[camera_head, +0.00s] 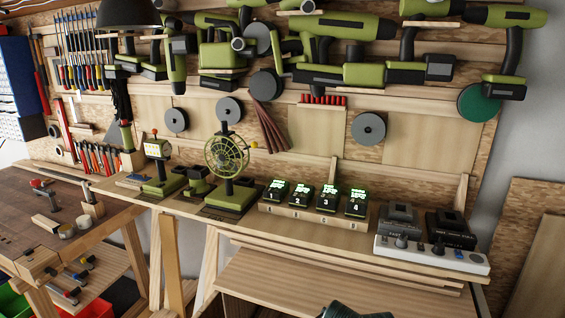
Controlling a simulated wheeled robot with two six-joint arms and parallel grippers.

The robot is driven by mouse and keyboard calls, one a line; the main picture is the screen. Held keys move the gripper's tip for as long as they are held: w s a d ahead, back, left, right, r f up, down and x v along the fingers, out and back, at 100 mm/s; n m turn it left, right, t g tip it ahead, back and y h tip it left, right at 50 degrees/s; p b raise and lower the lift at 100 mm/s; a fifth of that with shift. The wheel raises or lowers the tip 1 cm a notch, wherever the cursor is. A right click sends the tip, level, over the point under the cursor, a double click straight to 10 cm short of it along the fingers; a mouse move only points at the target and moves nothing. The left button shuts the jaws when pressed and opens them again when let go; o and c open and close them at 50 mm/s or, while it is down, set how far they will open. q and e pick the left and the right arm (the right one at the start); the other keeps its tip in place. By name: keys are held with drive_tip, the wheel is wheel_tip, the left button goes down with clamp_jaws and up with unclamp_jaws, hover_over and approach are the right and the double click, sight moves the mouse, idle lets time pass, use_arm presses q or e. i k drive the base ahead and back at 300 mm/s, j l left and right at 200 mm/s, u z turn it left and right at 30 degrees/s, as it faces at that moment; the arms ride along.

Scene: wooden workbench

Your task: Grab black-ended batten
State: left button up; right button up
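I cannot make out a batten with a black end in the head view. Several long pale battens (350,265) lie along the bench under the front edge of the raised shelf, and no black end shows on them. A dark rounded part, likely of my own arm, pokes in at the bottom edge right of centre. No fingertips of either gripper show.
The raised shelf (330,228) holds a green fan (228,155), several numbered chargers with lit displays and a white power strip (430,255). The lower bench top (280,285) is mostly clear. A brown table (25,205) with tools stands left. Power tools hang above.

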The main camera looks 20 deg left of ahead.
sight(46, 224)
drive_tip(key=u, duration=2.8)
drive_tip(key=i+j+u, duration=0.1)
drive_tip(key=j, duration=0.25)
drive_tip(key=i+j+u, duration=0.1)
drive_tip(key=j, duration=0.25)
drive_tip(key=i+j+u, duration=0.2)
drive_tip(key=i+j, duration=0.3)
drive_tip(key=i+j+u, duration=0.1)
drive_tip(key=i+j, duration=0.3)
drive_tip(key=i, duration=0.2)
drive_tip(key=i+z, duration=0.7)
drive_tip(key=i+j+z, duration=0.15)
drive_tip(key=z, duration=0.2)
drive_tip(key=i+z, duration=0.2)
drive_tip(key=z, duration=0.2)
drive_tip(key=i+j+z, duration=0.1)
drive_tip(key=z, duration=0.3)
drive_tip(key=i+j+z, duration=0.15)
drive_tip(key=i+z, duration=0.25)
drive_tip(key=j+z, duration=0.15)
drive_tip(key=z, duration=0.25)
drive_tip(key=i+j+z, duration=0.2)
drive_tip(key=z, duration=0.2)
